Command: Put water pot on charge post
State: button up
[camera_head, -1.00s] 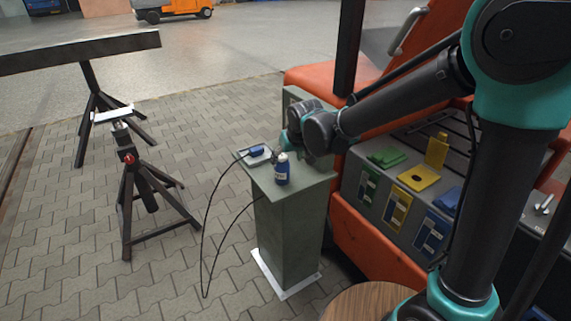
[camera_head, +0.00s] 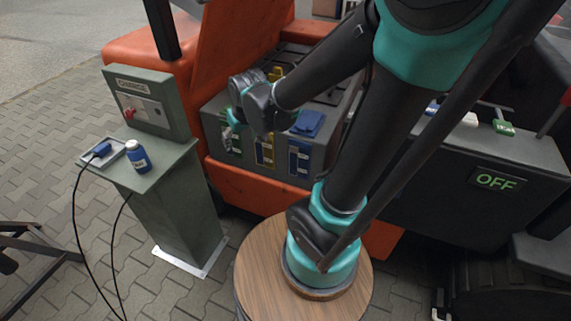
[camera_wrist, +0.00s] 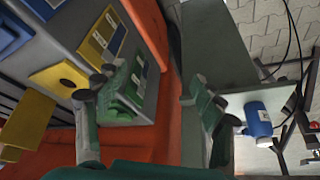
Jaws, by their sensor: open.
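The water pot appears to be the small blue bottle with a white cap (camera_head: 138,158). It stands upright on the top of the grey-green charge post (camera_head: 186,218), beside the tray with the blue plug. The wrist view shows the same bottle (camera_wrist: 258,119) at the right, just beyond one finger. My gripper (camera_head: 233,126) is in front of the battery boxes, to the right of the post and apart from the bottle. In the wrist view its two green fingers (camera_wrist: 147,112) are spread with nothing held between them.
The post's panel (camera_head: 146,103) has a CHARGE label and a red switch. A plug (camera_head: 102,149) with black cables lies on its top. An orange vehicle (camera_head: 130,57) holds boxes with green, yellow and blue caps (camera_head: 308,123). A dark box marked OFF (camera_head: 497,181) is at right.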

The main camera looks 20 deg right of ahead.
jog(key=s+d+f+m+h, duration=0.1)
jog(key=s+d+f, duration=0.3)
jog(key=s+d, duration=0.6)
jog(key=shift+s+d+f+m, duration=0.15)
jog(key=shift+d+f+m, duration=0.25)
jog(key=shift+d+m, duration=0.4)
jog(key=shift+a, duration=0.1)
jog(key=shift+c, duration=0.6)
